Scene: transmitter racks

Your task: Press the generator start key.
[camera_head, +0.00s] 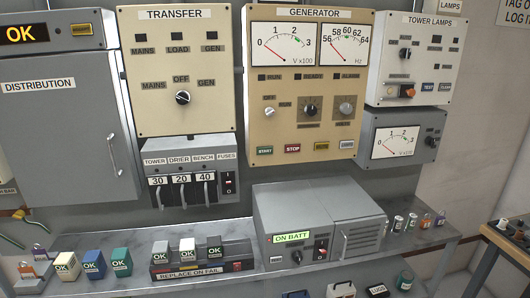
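The generator panel (257,88) is a cream box at the upper middle, with a voltage meter (286,43) and a frequency meter (346,43). Its green start key (265,151) sits at the lower left of the panel, with nothing in front of it. The red stop key (292,149) is just to its right. Both meter needles point toward the low left end of their scales. The lamp windows under the meters look dark. A row of knobs, including a black one (310,110), lies between lamps and keys. Neither of my grippers is in view.
A transfer panel (155,111) hangs to the left, with breaker switches below it. A grey box reading ON BATT (340,209) stands on the shelf (228,288) below the generator panel. Small labelled blocks line the shelf at left. The space before the panel is clear.

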